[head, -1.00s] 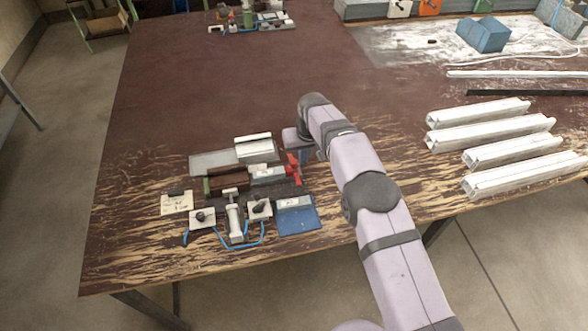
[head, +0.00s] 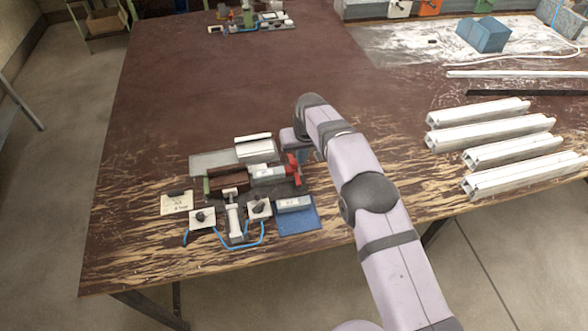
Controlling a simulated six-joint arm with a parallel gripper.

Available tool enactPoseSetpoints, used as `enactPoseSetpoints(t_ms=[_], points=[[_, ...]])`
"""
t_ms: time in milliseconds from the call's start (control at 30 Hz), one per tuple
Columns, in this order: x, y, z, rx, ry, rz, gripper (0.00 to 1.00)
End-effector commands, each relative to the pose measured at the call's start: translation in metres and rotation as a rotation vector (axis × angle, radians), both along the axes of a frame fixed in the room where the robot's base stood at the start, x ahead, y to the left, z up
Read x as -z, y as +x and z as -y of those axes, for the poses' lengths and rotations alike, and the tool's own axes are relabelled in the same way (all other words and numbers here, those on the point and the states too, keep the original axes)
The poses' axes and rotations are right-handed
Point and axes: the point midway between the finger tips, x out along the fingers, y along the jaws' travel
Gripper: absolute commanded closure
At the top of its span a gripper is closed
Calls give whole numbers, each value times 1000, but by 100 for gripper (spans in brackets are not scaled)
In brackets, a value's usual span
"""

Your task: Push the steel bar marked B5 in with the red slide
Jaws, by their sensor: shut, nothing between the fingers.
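The red slide (head: 294,170) stands at the right side of the clamp fixture (head: 240,190). A grey steel bar (head: 268,174) lies in the fixture, just left of the red slide. Another steel bar (head: 294,203) lies on a blue mat (head: 298,222) at the front right; the markings on both bars are too small to read, so I cannot tell which is B5. My gripper (head: 303,157) is shut and empty, pointing down at the right of the red slide. It is close to the slide; I cannot tell whether they touch. My arm hides part of the fingers.
A white profile piece (head: 253,145) sits at the back of the fixture on a grey plate (head: 212,162). Several white profiles (head: 490,132) lie at the right.

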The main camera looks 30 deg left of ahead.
Motion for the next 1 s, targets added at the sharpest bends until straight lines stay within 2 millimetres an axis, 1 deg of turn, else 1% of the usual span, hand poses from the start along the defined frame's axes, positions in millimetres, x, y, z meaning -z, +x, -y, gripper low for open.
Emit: enactPoseSetpoints(t_ms=[1000], points=[[0,-6,-6,-1,1,-1,100]])
